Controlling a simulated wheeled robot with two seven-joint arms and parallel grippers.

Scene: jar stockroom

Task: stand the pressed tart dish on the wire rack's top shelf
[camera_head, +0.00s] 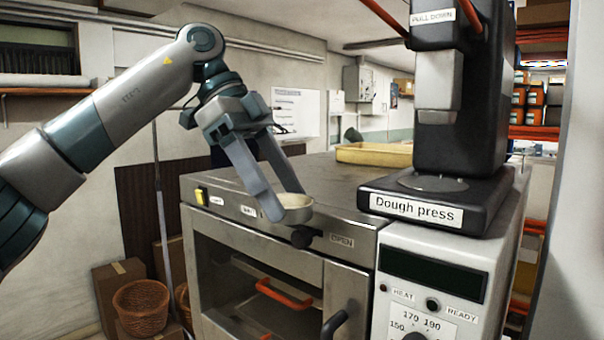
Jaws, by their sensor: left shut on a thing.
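My left gripper (286,205) comes in from the left and points down. It is shut on the tart dish (297,201), a small pale round dish held between its fingertips. The dish is in front of the top front edge of the steel oven (262,222), above a dark knob. What lies inside the dish cannot be seen. No wire rack that I can name for sure is in view. My right gripper is not in view.
The dough press (440,205) stands on the right. A yellow tray (374,153) lies at the back of the oven top. The oven's glass front shows orange handles (284,294). A wicker basket (141,307) and cardboard boxes (118,283) stand at lower left. The oven top's middle is clear.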

